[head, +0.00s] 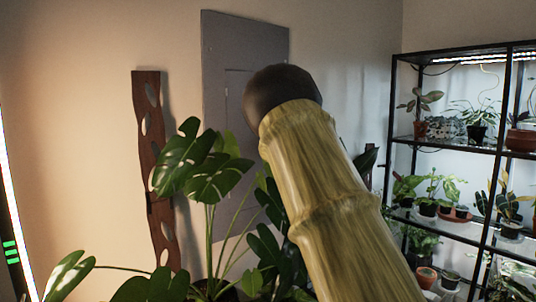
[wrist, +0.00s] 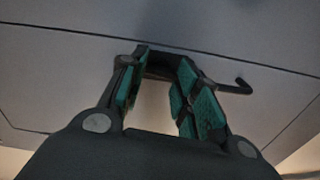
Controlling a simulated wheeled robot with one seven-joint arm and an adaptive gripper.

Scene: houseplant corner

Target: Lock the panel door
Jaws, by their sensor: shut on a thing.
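The panel (head: 226,50) is a tall grey plate on the wall in the head view, with the thin outline of a door (head: 238,78) in it. Its right and lower parts are partly hidden by leaves and a large form in front. In the wrist view the grey panel surface (wrist: 60,65) fills most of the picture, crossed by dark seams. A dark latch handle (wrist: 238,88) with a hooked end sticks out to the right of my gripper (wrist: 163,60). The teal-padded fingers are shut on the dark handle close to the panel. The gripper is not visible in the head view.
A monstera plant (head: 205,170) stands in front of the panel, low and left. A wooden wall strip (head: 148,150) with holes hangs left of the panel. A black shelf rack (head: 470,140) of potted plants stands at the right.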

